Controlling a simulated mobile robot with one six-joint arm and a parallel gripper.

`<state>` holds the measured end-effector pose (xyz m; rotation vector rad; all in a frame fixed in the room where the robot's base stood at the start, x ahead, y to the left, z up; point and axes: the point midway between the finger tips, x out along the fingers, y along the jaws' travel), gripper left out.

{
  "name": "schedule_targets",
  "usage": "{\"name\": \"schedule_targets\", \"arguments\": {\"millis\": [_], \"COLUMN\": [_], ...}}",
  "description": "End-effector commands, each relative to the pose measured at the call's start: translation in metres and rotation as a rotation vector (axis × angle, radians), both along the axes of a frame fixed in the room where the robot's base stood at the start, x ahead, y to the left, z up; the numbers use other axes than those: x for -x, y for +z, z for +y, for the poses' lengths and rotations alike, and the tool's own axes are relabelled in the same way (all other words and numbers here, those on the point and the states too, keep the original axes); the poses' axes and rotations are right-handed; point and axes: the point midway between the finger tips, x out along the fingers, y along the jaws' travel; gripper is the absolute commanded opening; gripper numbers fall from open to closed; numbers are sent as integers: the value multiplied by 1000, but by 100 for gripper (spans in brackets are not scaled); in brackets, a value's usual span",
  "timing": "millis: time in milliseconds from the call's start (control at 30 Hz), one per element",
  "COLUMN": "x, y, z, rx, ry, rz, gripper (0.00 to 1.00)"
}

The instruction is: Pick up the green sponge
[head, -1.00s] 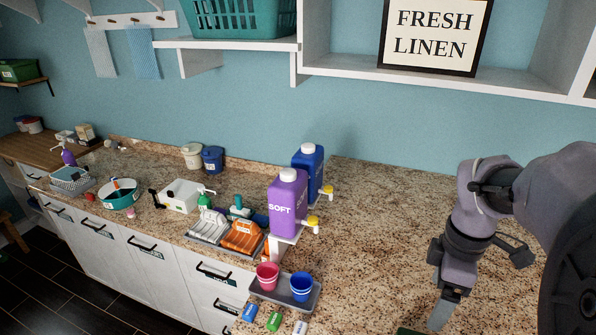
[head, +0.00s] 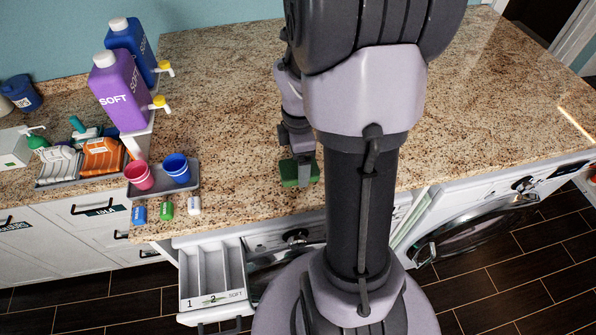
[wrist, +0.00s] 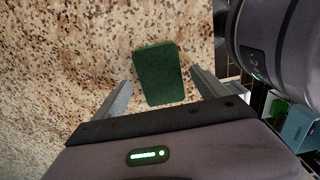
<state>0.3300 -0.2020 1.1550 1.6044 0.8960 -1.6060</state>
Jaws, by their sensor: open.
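The green sponge (head: 289,172) lies on the speckled granite counter near its front edge, partly behind my arm in the head view. In the wrist view the sponge (wrist: 159,74) is a dark green block lying between and a little ahead of my fingers. My gripper (wrist: 160,92) is open and empty, with one finger on each side of the sponge's near end. I cannot tell how high the fingertips are above the counter.
A grey tray (head: 149,193) with a pink and a blue cup stands to the left. Small blue, green and white items (head: 166,207) lie before it. Purple (head: 119,92) and blue (head: 132,48) bottles stand behind. An open drawer (head: 212,275) juts out below. The counter's right is clear.

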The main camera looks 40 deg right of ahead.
Motion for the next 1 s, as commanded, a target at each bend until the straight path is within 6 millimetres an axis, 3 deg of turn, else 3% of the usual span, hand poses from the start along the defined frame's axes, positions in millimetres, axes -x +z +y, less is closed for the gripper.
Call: {"name": "schedule_targets", "arguments": {"millis": [67, 267, 367, 600, 867, 1000], "x": [0, 0, 0, 0, 0, -1], "y": [-9, -10, -9, -9, -8, 4], "z": [0, 0, 0, 0, 0, 0], "rx": [-1, 1, 1, 1, 1, 2], "ry": [1, 1, 1, 1, 0, 0], "rz": [1, -1, -1, -1, -1, -3], "gripper": [85, 85, 69, 22, 21, 21]}}
